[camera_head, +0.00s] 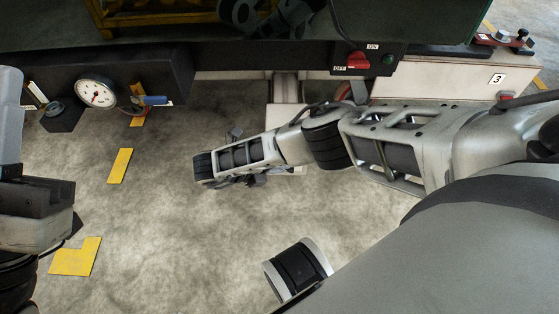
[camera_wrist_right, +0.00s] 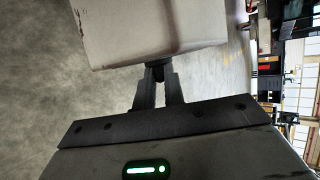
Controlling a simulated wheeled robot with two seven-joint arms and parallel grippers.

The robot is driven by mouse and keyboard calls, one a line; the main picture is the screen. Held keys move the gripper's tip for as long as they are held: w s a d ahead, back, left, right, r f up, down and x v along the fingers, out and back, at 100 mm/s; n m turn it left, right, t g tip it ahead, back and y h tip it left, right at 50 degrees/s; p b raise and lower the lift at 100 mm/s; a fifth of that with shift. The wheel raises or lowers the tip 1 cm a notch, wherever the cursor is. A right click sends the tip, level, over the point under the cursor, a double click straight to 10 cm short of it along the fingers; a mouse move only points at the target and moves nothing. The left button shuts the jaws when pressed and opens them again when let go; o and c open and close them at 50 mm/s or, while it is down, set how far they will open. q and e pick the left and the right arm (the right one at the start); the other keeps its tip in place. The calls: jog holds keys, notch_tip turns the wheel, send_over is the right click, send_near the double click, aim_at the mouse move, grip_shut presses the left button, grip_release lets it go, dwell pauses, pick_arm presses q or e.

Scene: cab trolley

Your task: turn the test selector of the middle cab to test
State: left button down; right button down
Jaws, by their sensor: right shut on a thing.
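In the right wrist view, my right gripper (camera_wrist_right: 158,82) is shut on a small dark selector knob (camera_wrist_right: 157,70). The knob sits on the near face of a pale box-shaped cab (camera_wrist_right: 150,28). Most of the knob is hidden between the fingers, so its setting cannot be read. In the head view, a pale cab (camera_head: 286,115) stands at the middle, partly behind my right forearm; the knob and fingertips cannot be made out there. My left arm shows at the left edge, without clear fingers.
A panel with a red ON/OFF switch (camera_head: 358,61) is above and right of the middle cab. A pale cab marked 3 (camera_head: 440,82) stands right. A round gauge (camera_head: 96,94) and a blue-handled valve (camera_head: 153,100) are left. The floor (camera_head: 190,240) has yellow markings and open room.

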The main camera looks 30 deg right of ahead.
jog(key=shift+a+f+g+h, duration=0.1)
jog(key=shift+f+g+h, duration=0.15)
jog(key=shift+h, duration=0.35)
dwell(0.3)
jog(key=c, duration=1.5)
grip_release()
jog(key=shift+r, duration=0.1)
